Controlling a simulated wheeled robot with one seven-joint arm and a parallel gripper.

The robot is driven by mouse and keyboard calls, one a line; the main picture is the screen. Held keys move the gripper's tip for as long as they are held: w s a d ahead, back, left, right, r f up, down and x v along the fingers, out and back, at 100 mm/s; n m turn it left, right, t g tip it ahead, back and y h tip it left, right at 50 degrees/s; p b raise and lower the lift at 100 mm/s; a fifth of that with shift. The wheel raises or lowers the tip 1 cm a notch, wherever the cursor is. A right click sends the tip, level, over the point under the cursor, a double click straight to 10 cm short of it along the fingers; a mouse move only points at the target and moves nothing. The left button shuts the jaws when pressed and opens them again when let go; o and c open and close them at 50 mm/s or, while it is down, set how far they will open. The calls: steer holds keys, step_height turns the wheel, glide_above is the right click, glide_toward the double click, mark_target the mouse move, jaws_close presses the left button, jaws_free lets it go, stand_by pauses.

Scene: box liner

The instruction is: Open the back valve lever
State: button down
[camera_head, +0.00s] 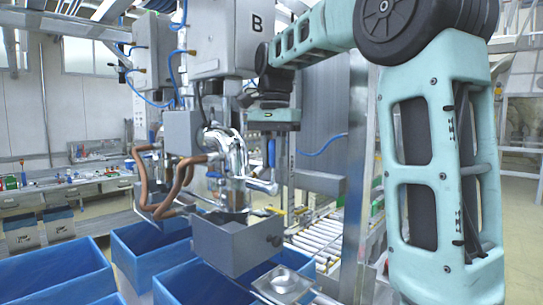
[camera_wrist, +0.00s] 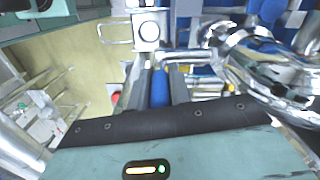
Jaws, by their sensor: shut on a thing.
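A blue valve lever (camera_wrist: 160,90) is between the two grey fingers of my gripper (camera_wrist: 161,96) in the wrist view. The gripper is shut on it. In the head view my gripper (camera_head: 275,155) points down from the teal arm, just right of the shiny metal valve pipework (camera_head: 236,150). The lever's blue handle (camera_head: 271,151) shows upright there, partly hidden by the fingers. The pipework also shows in the wrist view (camera_wrist: 265,75) at the right. I cannot tell how far the lever is turned.
A grey metal box (camera_head: 238,243) hangs below the pipework. Brown hoses (camera_head: 178,185) loop at its left. Blue crates (camera_head: 60,268) stand below and in front. A tall metal post (camera_head: 357,180) and a roller conveyor (camera_head: 318,243) are to the right. A cabinet marked B (camera_head: 222,42) is above.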

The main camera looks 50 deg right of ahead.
steer(key=c, duration=1.3)
jaws_free()
steer(key=shift+d, duration=0.1)
step_height(320, 180, up, 7)
steer(key=shift+d+r+b, duration=0.1)
steer(key=shift+r+b, duration=0.1)
steer(key=shift+b, duration=0.35)
steer(key=shift+s, duration=0.1)
